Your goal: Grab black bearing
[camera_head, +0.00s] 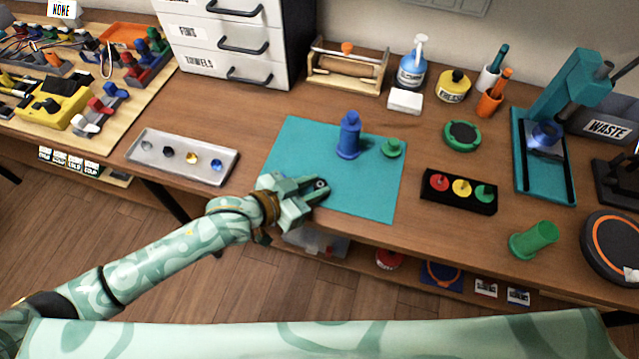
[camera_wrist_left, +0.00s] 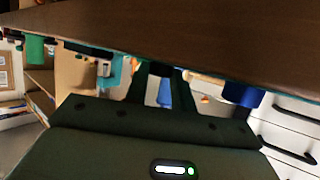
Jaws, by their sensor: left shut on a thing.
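My left gripper (camera_head: 317,187) is over the front part of the teal mat (camera_head: 375,205). Its jaws are shut on a small dark ring with a pale centre, which looks like the black bearing (camera_head: 320,184). In the left wrist view the gripper fingers (camera_wrist_left: 160,85) show dark, and the held piece cannot be made out. A grey tray (camera_head: 205,177) to the left holds several small pieces, among them a black one (camera_head: 168,151), a yellow one (camera_head: 191,158) and a blue one (camera_head: 216,164). My right gripper is not in view.
A black holder (camera_head: 458,192) with red, yellow and green pieces lies to the right. A teal press (camera_head: 545,150) stands far right. The mat's front is clear.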

